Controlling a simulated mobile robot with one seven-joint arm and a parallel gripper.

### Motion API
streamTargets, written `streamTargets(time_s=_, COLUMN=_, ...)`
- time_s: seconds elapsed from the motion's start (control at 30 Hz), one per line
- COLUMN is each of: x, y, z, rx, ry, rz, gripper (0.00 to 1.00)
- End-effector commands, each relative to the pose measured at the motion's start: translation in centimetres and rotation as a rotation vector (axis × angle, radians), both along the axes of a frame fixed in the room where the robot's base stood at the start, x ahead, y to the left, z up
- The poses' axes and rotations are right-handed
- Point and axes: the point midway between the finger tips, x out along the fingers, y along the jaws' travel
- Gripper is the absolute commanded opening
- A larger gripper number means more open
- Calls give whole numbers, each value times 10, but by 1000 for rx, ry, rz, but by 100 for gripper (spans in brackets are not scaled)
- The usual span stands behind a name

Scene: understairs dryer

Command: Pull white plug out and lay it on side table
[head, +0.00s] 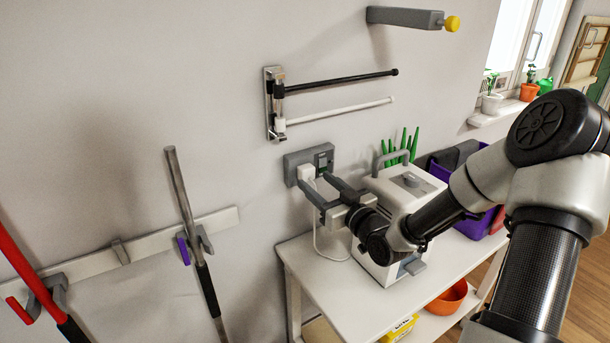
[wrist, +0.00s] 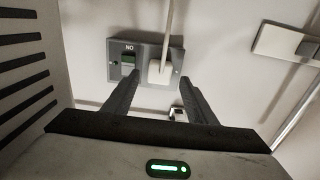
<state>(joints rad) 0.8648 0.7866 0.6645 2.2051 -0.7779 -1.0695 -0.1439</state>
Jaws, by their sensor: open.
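The white plug (head: 306,172) sits in the grey wall socket (head: 293,159), and its white cord hangs down to the table. In the wrist view the plug (wrist: 159,72) is on the right half of the socket plate (wrist: 146,50), beside a green switch marked NO. My gripper (head: 314,186) is open in front of the socket, with the plug near its fingertips. In the wrist view my gripper's fingers (wrist: 160,84) are spread to either side below the plug, and nothing is held. Whether a finger touches the plug I cannot tell. The white side table (head: 318,270) stands below the socket.
A white boxy appliance (head: 372,255) with a grey handle stands on the table, close to my gripper. The table's front left area is clear. Wall rods (head: 340,112) are above the socket. A purple bin (head: 437,172) is at the right, and an orange bowl (head: 447,298) is below.

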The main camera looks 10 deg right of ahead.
Motion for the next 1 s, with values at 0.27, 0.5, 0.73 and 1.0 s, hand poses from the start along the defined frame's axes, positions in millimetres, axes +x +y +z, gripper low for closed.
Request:
streamTargets(time_s=0.27, x=30, y=13, z=-2, rx=-1, ry=0, rz=1, gripper=52)
streamTargets(time_s=0.5, x=39, y=16, z=0, rx=-1, ry=1, rz=0, gripper=52)
streamTargets(time_s=0.73, x=39, y=16, z=0, rx=0, ry=1, rz=0, gripper=52)
streamTargets(time_s=1.0, x=39, y=16, z=0, rx=0, ry=1, rz=-1, gripper=52)
